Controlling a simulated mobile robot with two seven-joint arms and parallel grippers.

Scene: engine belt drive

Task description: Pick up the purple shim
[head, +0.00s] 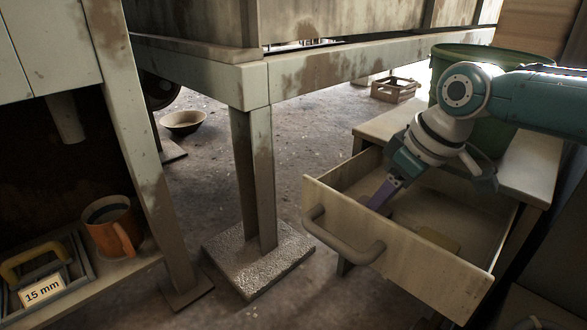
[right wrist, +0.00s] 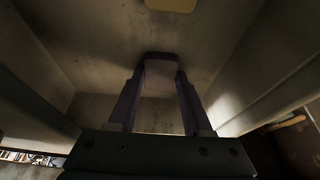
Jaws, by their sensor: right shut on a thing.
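The drawer (head: 345,222) is pulled open, and my right gripper (head: 389,184) reaches down into it, near the front wall. It is shut on the purple shim (head: 378,198), which shows as a small dark purple piece at the fingertips. In the right wrist view the shim (right wrist: 160,73) sits between the two finger ends, above the drawer's floor. Dim light and the fingers hide part of the shim. I cannot tell whether it touches the floor. My left gripper is not in view.
A yellow piece (head: 439,239) lies in the drawer; it also shows in the right wrist view (right wrist: 170,4). A green bucket (head: 475,52) stands behind my right arm. An orange mug (head: 115,236) and a tray labelled 15 mm (head: 83,253) sit on the left shelf.

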